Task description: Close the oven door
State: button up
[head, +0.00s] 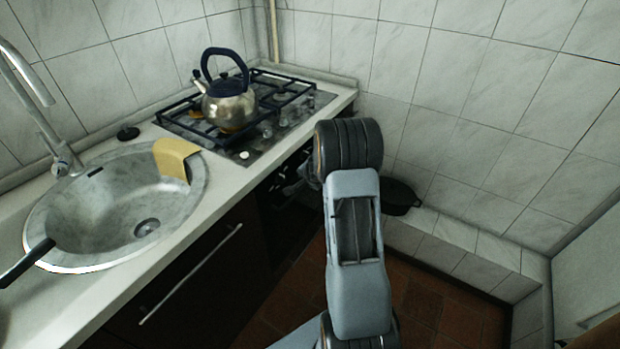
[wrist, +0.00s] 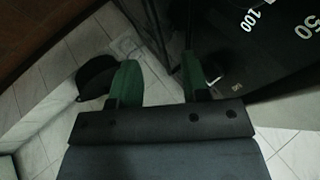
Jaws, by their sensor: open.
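The oven (head: 278,205) is the dark front under the gas hob in the head view, partly behind my arm. Its door is dark and mostly hidden there, so I cannot tell how far it stands open. In the wrist view a black panel (wrist: 262,62) with white numbers 100 and 50 fills the upper right, close to the right finger. My gripper (wrist: 160,66) shows two green fingers set apart with a gap between them. A dark upright edge lies beyond the gap; I cannot tell whether a finger touches it.
A kettle (head: 229,103) stands on the hob (head: 290,115). A black pan (head: 398,196) sits on the tiled ledge by the wall, near my left finger in the wrist view (wrist: 96,76). Brown floor tiles (head: 430,300) are clear.

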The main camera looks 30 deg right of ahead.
jog(key=shift+v, duration=1.35)
